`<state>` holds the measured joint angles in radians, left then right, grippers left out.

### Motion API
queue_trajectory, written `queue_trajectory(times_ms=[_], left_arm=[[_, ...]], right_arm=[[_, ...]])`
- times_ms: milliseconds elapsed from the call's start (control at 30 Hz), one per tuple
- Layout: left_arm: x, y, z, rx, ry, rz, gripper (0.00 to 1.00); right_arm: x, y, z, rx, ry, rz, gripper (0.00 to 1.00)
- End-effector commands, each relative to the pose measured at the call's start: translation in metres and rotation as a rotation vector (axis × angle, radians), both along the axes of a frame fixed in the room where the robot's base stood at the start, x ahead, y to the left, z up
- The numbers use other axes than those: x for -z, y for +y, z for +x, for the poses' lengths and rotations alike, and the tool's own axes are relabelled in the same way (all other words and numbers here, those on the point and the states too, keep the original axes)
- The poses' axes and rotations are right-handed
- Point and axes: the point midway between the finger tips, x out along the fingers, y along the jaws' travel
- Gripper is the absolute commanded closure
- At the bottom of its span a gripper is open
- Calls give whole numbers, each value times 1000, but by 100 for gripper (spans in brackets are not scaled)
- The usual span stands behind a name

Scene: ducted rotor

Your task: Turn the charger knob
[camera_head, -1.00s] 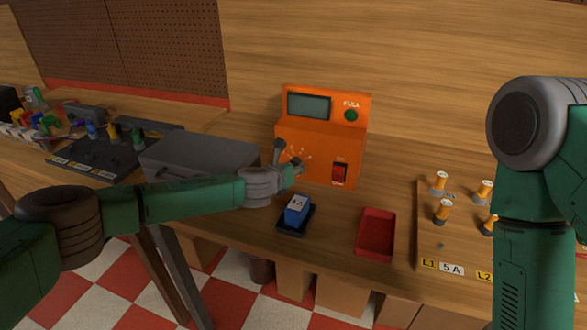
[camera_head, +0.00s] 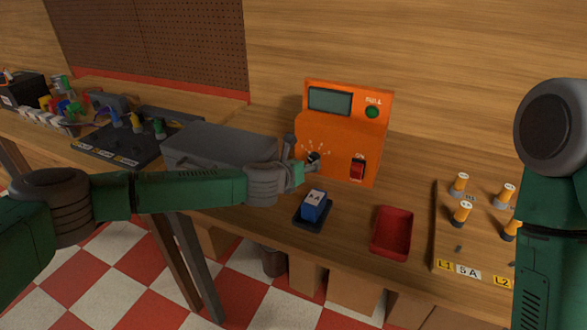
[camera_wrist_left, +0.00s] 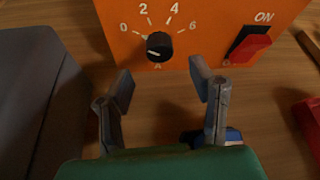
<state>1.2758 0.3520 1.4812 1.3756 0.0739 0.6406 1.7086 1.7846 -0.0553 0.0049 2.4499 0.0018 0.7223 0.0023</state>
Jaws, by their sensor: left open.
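The orange charger (camera_head: 338,120) stands on the bench with a dark screen and a green FULL lamp. Its black knob (camera_wrist_left: 159,46) sits on the front face under a dial marked 0, 2, 4, 6; a white mark on the knob points left, near the 0 side. The knob also shows in the head view (camera_head: 313,157). My left gripper (camera_wrist_left: 160,75) is open and empty, its two fingers on either side below the knob, apart from it. The left gripper is partly seen in the head view (camera_head: 300,160). My right gripper is out of view.
A red ON switch (camera_wrist_left: 250,45) is right of the knob. A grey case (camera_head: 220,146) lies left of the charger. A blue battery (camera_head: 313,204) in a dark cradle and a red tray (camera_head: 392,232) stand in front. A terminal board is at the right.

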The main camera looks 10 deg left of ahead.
Motion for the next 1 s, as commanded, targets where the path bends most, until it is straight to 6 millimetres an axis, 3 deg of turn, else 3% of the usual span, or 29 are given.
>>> queue_trajectory(times_ms=[233, 500, 867, 1000], left_arm=[[-18, 18, -37, 0, -2, -1, 50], [-27, 27, -58, -2, -3, 0, 50], [-27, 26, -60, 1, -2, 2, 50], [-12, 6, -79, 80, -14, 74, 50]], right_arm=[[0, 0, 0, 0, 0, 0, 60], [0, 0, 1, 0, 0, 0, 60], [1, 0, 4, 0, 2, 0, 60], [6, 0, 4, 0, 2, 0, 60]])
